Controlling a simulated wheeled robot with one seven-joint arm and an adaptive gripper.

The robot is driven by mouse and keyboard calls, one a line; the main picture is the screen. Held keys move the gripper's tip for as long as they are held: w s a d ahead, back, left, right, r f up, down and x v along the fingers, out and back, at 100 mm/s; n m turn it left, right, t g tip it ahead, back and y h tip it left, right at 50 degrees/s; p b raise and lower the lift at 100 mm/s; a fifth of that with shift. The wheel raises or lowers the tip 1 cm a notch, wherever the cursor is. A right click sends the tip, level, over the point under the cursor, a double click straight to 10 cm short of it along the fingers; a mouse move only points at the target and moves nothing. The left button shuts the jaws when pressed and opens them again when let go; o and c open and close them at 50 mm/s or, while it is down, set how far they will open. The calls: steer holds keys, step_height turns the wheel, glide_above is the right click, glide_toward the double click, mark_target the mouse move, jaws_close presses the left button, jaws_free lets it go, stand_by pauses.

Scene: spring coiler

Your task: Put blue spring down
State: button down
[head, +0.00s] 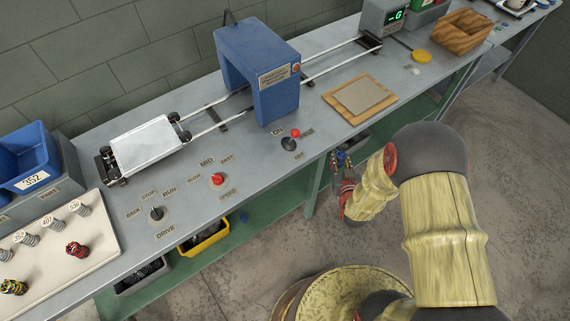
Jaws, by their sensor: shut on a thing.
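My gripper (343,163) hangs in front of the bench's front edge, right of the middle of the picture. It is shut on a small, partly hidden thing with blue on it, which I take to be the blue spring (340,156). Its coils are too small to make out clearly. The grey bench top (262,184) lies to the left of and behind my gripper. A cream board (100,262) at the lower left carries several grey springs with number labels, a red spring (77,249) and a yellow-and-black spring (13,287).
A blue arch machine (262,75) straddles rails, with a white carriage (145,148) at left. Control knobs line the front edge. A wooden pad with a grey plate (361,97) lies on the right.

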steer(key=w+a+f+n+y+b, duration=0.1)
steer(key=a+f+y, duration=0.1)
steer(key=f, duration=0.6)
steer(key=w+a+f+n+y+b, duration=0.1)
steer(key=f+n+b, duration=0.1)
steer(key=f, duration=0.6)
steer(key=n+g+y+b, duration=0.2)
steer(key=n+y+b, duration=0.25)
steer(key=b, duration=0.45)
glide_above(284, 197)
steer(key=shift+m, duration=0.25)
steer(key=f, duration=2.6)
steer(key=shift+s+d+f, duration=0.1)
steer(key=shift+s+d, duration=0.05)
steer(key=shift+d, duration=0.25)
steer(key=shift+w+a+f+b, duration=0.15)
steer(key=shift+f+b, duration=0.2)
steer(key=shift+f, duration=0.6)
steer(key=shift+w+a+f+b, duration=0.15)
steer(key=shift+f+b, duration=0.2)
steer(key=shift+f, duration=0.6)
steer(key=shift+f, duration=0.2)
steer(key=c, duration=1.5)
jaws_free()
